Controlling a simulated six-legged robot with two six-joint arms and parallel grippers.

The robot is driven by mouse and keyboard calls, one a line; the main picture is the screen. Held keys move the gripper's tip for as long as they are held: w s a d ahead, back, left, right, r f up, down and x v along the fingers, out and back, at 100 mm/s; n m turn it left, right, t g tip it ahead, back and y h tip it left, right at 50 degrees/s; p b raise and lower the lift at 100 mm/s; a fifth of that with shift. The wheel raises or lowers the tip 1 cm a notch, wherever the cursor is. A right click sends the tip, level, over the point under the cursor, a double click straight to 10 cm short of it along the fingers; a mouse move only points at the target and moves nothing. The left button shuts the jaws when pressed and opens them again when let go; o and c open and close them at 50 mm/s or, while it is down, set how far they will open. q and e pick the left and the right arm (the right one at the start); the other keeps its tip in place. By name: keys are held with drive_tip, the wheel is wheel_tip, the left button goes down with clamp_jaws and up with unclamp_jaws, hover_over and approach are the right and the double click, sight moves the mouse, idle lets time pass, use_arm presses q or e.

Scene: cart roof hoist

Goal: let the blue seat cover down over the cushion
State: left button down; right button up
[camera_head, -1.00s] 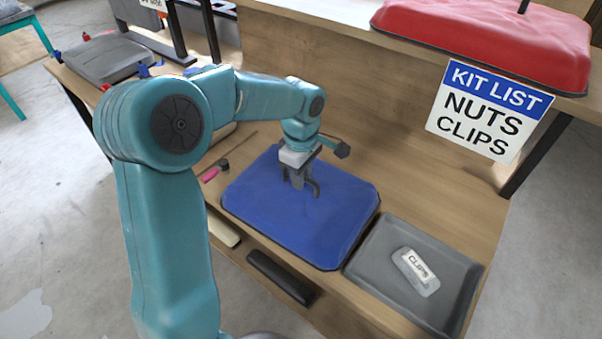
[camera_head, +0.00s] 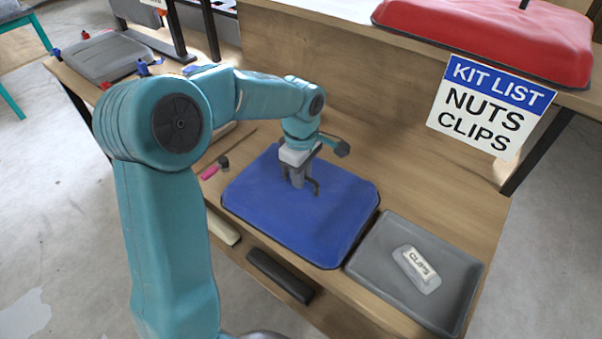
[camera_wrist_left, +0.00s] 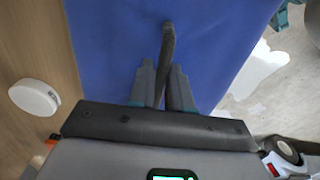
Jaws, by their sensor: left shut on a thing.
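The blue seat cover (camera_head: 325,222) lies on the wooden bench as a rounded, box-like shape. The cushion is not visible; if it is under the cover, the cover hides it. My left gripper (camera_head: 297,182) is over the cover's back left part, pointing down. In the left wrist view the gripper (camera_wrist_left: 164,92) is shut on a dark handle or strap (camera_wrist_left: 168,42) that stands against the blue cover (camera_wrist_left: 110,40). My right gripper is not in view.
A grey tray (camera_head: 375,263) with a packet labelled CLIPS (camera_head: 416,268) stands right of the cover. A pink-handled tool (camera_head: 210,171) lies to the left. A red cover (camera_head: 490,35) sits on the upper shelf, above a kit list sign (camera_head: 490,108).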

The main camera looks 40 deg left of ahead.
use_arm(q)
drive_tip(key=shift+f, duration=0.15)
drive_tip(key=c, duration=1)
unclamp_jaws()
wheel_tip(320, 180, up, 16)
drive_tip(key=shift+r+p, duration=0.15)
drive_tip(key=shift+p, duration=0.8)
